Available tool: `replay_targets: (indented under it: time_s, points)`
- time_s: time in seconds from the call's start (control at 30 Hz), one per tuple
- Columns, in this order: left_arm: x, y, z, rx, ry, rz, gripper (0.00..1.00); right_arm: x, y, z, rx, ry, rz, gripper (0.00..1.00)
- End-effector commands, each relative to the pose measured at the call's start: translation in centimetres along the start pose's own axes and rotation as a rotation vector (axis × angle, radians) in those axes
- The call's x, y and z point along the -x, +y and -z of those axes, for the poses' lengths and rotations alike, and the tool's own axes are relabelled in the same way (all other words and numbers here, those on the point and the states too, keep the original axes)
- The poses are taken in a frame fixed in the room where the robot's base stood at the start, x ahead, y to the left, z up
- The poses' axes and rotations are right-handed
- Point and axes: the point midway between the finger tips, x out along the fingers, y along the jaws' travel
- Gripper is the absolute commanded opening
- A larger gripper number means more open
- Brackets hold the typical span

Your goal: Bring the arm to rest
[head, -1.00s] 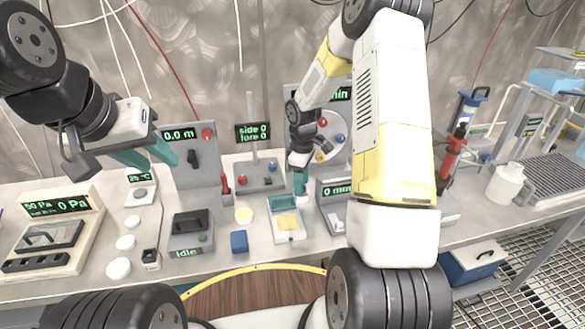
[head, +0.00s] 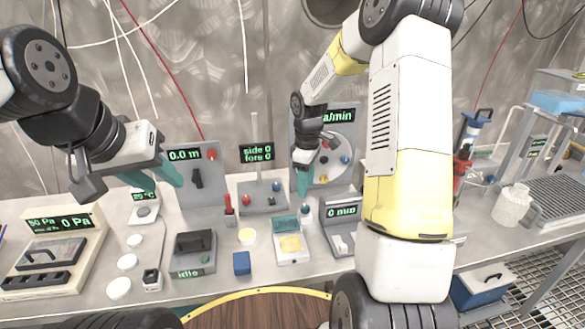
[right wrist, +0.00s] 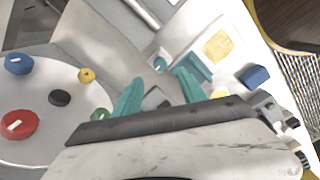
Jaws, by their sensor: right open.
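My right arm reaches over the bench in the head view. Its gripper (head: 303,190) hangs above the back of the bench, behind and above a small white box with a raised teal lid (head: 285,224). In the right wrist view the two teal fingers (right wrist: 158,92) are spread, with nothing held between them. My left gripper (head: 166,185) is at the left in the head view, above the bench. Its two teal fingers stand apart and look empty.
The bench (head: 205,292) carries several instruments. A dial panel (head: 335,160) with coloured knobs stands close beside the right gripper. A blue cube (head: 241,263) and a white jug (head: 512,205) stand on the bench. A red-and-blue pump (head: 468,150) stands farther right.

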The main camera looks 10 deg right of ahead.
Motion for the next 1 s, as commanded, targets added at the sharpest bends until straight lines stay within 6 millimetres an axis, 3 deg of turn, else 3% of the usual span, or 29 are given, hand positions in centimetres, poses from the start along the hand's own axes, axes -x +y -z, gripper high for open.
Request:
replay_targets:
  time_s: [0.13,0.27,0.4,0.6,0.8,1.0]
  points:
    - [0.0,0.0,0.0,0.000,0.000,0.000,0.36,2.6,-0.7,-0.5,-0.051,0.016,-0.031,0.49]
    - [0.0,0.0,0.0,0.000,0.000,0.000,0.36,7.4,-2.6,-1.6,-0.168,0.057,-0.084,0.49]
    - [0.0,0.0,0.0,0.000,0.000,0.000,0.36,12.6,-5.9,-3.3,-0.327,0.128,-0.136,0.49]
    - [0.0,0.0,0.0,0.000,0.000,0.000,0.36,18.1,-11.4,-6.0,-0.553,0.263,-0.176,0.49]
    - [0.0,0.0,0.0,0.000,0.000,0.000,0.36,21.1,-17.0,-8.6,-0.764,0.426,-0.169,0.49]
    - [0.0,0.0,0.0,0.000,0.000,0.000,0.36,22.0,-20.9,-10.1,-0.903,0.549,-0.132,0.49]
